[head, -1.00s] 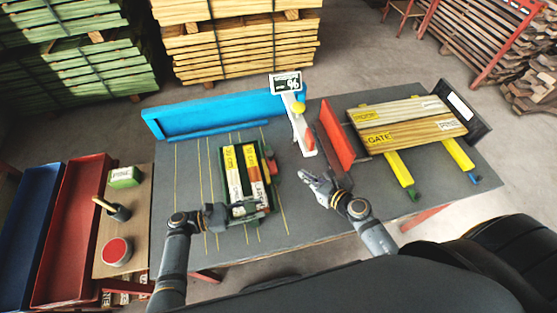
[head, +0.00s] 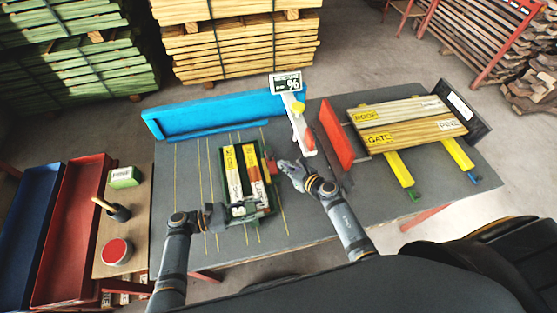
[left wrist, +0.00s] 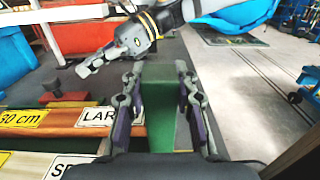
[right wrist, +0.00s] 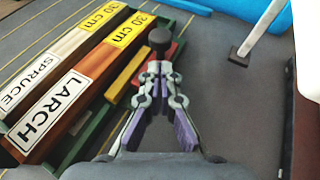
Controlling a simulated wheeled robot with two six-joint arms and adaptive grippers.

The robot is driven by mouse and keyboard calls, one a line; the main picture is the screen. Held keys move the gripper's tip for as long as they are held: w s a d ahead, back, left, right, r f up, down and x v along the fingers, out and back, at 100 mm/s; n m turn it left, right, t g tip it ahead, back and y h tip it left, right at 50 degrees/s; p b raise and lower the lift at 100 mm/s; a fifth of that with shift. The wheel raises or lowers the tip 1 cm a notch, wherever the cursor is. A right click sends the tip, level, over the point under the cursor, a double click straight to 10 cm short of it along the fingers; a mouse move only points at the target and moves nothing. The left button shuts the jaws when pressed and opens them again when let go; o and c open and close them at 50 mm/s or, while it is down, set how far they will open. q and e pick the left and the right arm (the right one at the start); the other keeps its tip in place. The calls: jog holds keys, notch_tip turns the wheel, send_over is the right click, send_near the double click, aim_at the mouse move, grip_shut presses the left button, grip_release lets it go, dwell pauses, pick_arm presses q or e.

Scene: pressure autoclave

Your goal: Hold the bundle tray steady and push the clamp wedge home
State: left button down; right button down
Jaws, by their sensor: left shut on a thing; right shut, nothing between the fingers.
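The green bundle tray (head: 224,158) lies on the grey bench and holds a spruce board (right wrist: 45,72) and a larch board (right wrist: 72,92). My left gripper (head: 224,213) is shut on a green upright part of the tray (left wrist: 160,85) at its near end. The red clamp wedge (head: 270,164) sits at the tray's right side, near the far end. In the right wrist view a black knob (right wrist: 160,39) stands by the red wedge. My right gripper (head: 281,166) is shut and empty, its tips close to the knob; I cannot tell whether they touch.
A blue fence (head: 205,116) runs behind the tray. A white post with a sign (head: 286,84) and a red upright panel (head: 336,134) stand to the right. Labelled boards (head: 410,112) lie further right. Red and blue bins (head: 72,230) are at the left.

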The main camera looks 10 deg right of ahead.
jog(key=shift+w+a+f, duration=0.1)
jog(key=shift+w+a, duration=0.3)
jog(key=shift+w, duration=0.4)
jog(key=shift+w+a+f, duration=0.1)
jog(key=shift+w+a, duration=0.3)
jog(key=shift+w, duration=0.4)
jog(key=shift+r, duration=0.1)
jog(key=w, duration=0.3)
jog(key=shift+w, duration=0.25)
jog(key=shift+s, duration=0.1)
jog(key=f+v, duration=0.1)
jog(key=v, duration=1.2)
jog(key=shift+s+d, duration=0.25)
jog(key=shift+s, duration=0.3)
